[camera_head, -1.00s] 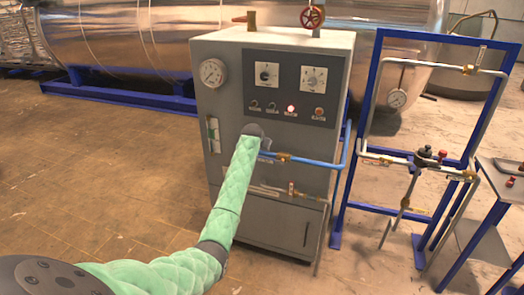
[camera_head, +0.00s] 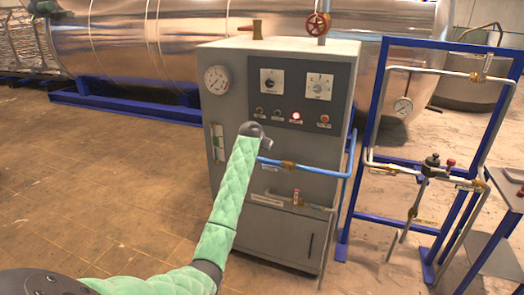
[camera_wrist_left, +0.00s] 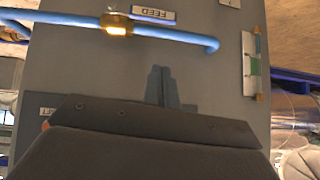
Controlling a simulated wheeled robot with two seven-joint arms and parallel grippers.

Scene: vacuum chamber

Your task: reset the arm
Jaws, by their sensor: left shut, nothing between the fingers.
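My left arm, in a green quilted sleeve, reaches up from the lower left in the head view. My left gripper (camera_head: 265,143) is at its end, in front of the grey cabinet (camera_head: 280,228), just above the blue pipe (camera_head: 325,171). In the left wrist view the dark gripper body (camera_wrist_left: 155,125) fills the bottom. It is shut and empty. My right gripper is not in view.
The cabinet carries a gauge (camera_head: 216,79), knobs, a lit red lamp (camera_head: 297,117) and a lower pipe with a valve (camera_head: 296,197). A blue frame with piping (camera_head: 377,80) stands right of it. A large metal tank (camera_head: 140,50) lies behind. Open floor (camera_head: 90,190) is at left.

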